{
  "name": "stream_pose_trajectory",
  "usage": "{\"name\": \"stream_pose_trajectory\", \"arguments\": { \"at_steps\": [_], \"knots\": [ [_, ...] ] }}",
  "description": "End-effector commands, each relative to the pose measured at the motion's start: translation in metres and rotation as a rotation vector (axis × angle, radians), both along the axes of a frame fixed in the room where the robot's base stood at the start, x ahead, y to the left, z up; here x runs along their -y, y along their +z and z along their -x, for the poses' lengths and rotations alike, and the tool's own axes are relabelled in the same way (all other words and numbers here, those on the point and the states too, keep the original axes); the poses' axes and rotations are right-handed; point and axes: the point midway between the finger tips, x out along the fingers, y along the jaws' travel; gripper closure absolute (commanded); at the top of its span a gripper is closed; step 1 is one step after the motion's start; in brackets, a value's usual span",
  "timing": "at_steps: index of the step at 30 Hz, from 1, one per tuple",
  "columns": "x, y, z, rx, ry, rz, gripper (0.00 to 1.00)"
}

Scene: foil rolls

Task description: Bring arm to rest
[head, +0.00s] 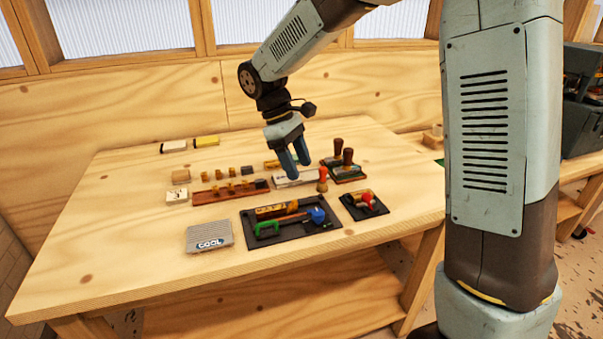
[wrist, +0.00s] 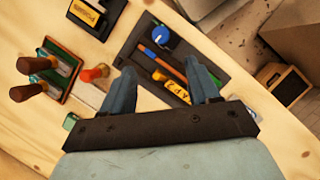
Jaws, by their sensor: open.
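My gripper (head: 295,163) hangs from my arm above the wooden table (head: 130,245), with its blue fingers pointing down. The fingers are apart and nothing shows between them. In the wrist view my gripper (wrist: 165,90) also shows two separated fingers, over the area beside a black tray (wrist: 150,38). My arm reaches out over the table from the upper right of the head view.
A black tray (head: 328,226) holds a green-handled tool and a blue round piece. A smaller black tray (head: 353,210), wooden-handled stamps (head: 347,157), a red-topped piece (head: 322,180) and a grey box (head: 209,237) stand nearby.

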Motion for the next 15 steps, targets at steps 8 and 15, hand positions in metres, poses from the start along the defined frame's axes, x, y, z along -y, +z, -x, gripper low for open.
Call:
{"name": "stream_pose_trajectory", "arguments": {
  "at_steps": [8, 15],
  "knots": [
    [-0.0008, 0.0019, -0.0002, 0.0, 0.0, 0.0, 0.4],
    [0.0086, 0.0111, 0.0034, 0.03, -0.03, -0.009, 0.4]
  ]
}}
